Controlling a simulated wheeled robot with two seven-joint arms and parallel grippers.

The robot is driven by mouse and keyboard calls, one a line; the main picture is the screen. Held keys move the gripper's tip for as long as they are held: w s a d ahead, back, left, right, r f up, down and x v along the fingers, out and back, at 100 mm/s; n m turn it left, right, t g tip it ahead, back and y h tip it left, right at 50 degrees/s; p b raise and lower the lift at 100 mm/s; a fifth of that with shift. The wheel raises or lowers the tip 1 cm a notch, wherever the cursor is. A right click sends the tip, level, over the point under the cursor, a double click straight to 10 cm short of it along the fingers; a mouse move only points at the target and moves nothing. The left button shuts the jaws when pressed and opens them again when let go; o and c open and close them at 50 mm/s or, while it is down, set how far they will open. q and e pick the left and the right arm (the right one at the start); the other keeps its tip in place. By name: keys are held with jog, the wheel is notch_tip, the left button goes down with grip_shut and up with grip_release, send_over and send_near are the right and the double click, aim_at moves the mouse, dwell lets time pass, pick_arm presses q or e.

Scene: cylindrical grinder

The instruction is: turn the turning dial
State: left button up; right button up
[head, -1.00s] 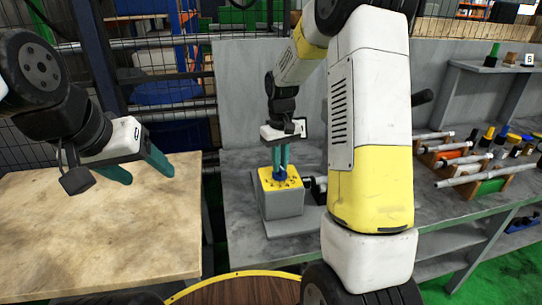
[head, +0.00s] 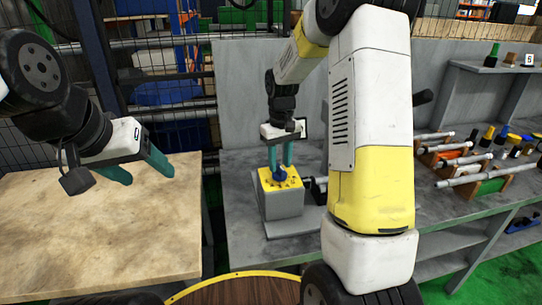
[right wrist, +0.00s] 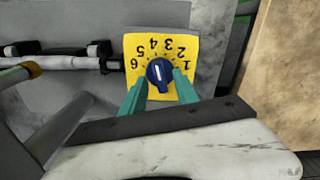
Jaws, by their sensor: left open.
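The turning dial (head: 280,174) is a blue knob on a yellow plate (right wrist: 132,66) numbered 1 to 6, on top of a grey block. In the right wrist view, the dial (right wrist: 159,73) has its white mark pointing up, roughly between 3 and 4. My right gripper (head: 280,163) points down over the dial with its green fingers apart. In the right wrist view, its fingertips (right wrist: 160,82) are on either side of the knob, with small gaps showing. My left gripper (head: 144,174) is open and empty above the wooden table, away from the dial.
The grey block (head: 284,205) stands on a grey workbench (head: 243,210). Bars on wooden holders (head: 470,170) lie at the right. A wooden table (head: 60,240) is at the left. My right arm hides part of the bench.

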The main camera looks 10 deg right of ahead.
aim_at(280, 166)
notch_tip(280, 166, up, 7)
jog(key=shift+r, duration=0.2)
dwell(0.3)
